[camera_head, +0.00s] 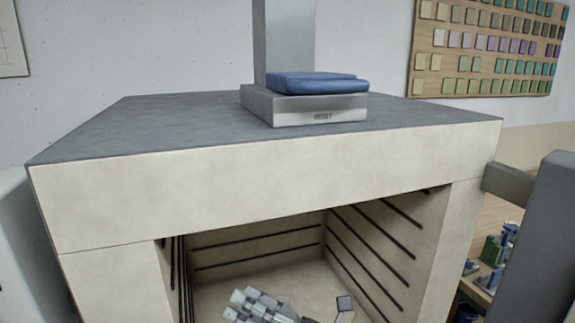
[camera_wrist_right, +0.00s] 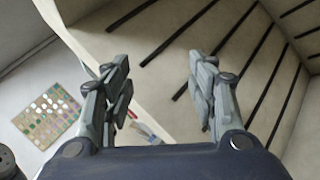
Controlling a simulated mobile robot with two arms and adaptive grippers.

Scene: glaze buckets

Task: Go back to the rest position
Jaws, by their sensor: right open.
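My right gripper (camera_head: 243,304) shows at the bottom edge of the head view, in front of the open chamber of the cream kiln (camera_head: 250,181). Most of its arm is cut off by the frame. In the right wrist view the two fingers of my right gripper (camera_wrist_right: 160,68) stand wide apart with nothing between them. Behind them is the pale kiln wall (camera_wrist_right: 170,105) with dark slanted grooves. My left gripper is in neither view.
A blue folded-looking item (camera_head: 315,83) lies on a metal box (camera_head: 300,108) on the kiln's grey top, before a metal duct (camera_head: 285,40). A tile sample board (camera_head: 487,47) hangs on the wall. Cluttered shelving stands right.

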